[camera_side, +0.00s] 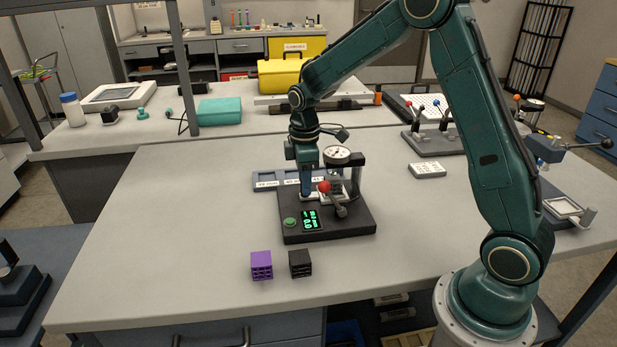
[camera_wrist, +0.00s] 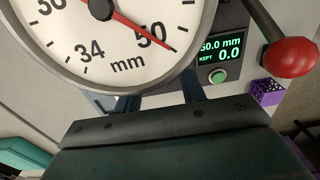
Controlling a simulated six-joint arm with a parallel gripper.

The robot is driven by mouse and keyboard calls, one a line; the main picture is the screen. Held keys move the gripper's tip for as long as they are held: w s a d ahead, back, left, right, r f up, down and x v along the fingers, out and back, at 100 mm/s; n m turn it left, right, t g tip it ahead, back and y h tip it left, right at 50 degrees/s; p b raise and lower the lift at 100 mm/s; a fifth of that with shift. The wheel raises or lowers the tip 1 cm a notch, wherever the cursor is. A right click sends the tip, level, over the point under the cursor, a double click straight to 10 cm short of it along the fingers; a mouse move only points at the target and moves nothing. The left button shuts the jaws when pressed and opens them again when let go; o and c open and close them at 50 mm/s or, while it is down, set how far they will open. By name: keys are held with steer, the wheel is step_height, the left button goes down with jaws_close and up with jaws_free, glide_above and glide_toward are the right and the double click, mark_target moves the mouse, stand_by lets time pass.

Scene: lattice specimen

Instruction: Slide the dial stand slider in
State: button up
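The dial stand has a dark base (camera_side: 350,226), a round dial (camera_side: 337,155) on a post, a red-knobbed lever (camera_side: 324,187) and a lit green display (camera_side: 311,220). A pale piece (camera_side: 334,193), possibly the slider, shows low under the dial, partly hidden. My gripper (camera_side: 306,193) points down at the stand's left side, close to this piece. In the wrist view the dial (camera_wrist: 110,40) covers my fingertips; the finger bases stand apart. Whether they hold anything is hidden. The display (camera_wrist: 222,47) reads 50.0 mm and KEPT 0.0.
A purple lattice cube (camera_side: 261,266) and a black lattice cube (camera_side: 300,263) sit in front of the stand. A labelled blue-grey tray (camera_side: 265,177) lies behind it. A pale block (camera_side: 427,170) lies to the right. The table's left side is clear.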

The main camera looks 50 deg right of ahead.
steer(key=shift+r, duration=1.8)
